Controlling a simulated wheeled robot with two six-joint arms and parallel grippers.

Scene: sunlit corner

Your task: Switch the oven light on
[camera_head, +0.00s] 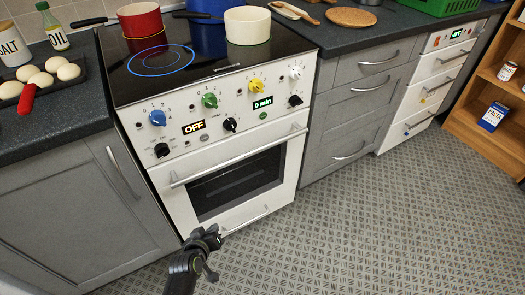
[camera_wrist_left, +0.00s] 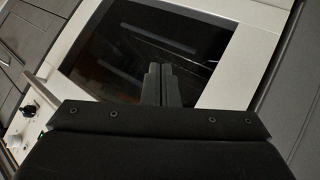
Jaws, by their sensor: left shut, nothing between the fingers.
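The white oven (camera_head: 290,150) stands under the black hob, with its door shut and its window (camera_head: 240,183) dark. Its panel has blue (camera_head: 157,117), green (camera_head: 210,100), yellow (camera_head: 257,86) and white (camera_head: 295,72) knobs. Below them are black knobs (camera_head: 230,124), small round buttons (camera_head: 203,137), an "OFF" display (camera_head: 193,127) and a "0 min" display (camera_head: 262,103). Which control works the light is not clear. My left gripper (camera_head: 213,237) is near the lower oven door, below the panel. In the left wrist view its fingers (camera_wrist_left: 161,72) are together and empty before the window (camera_wrist_left: 130,45). My right gripper is out of view.
The door handle bar (camera_head: 238,158) juts out across the oven front. A red pot (camera_head: 140,20) and a cream pot (camera_head: 248,25) stand on the hob. Grey cabinets flank the oven. The patterned floor (camera_head: 370,220) is clear to the right.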

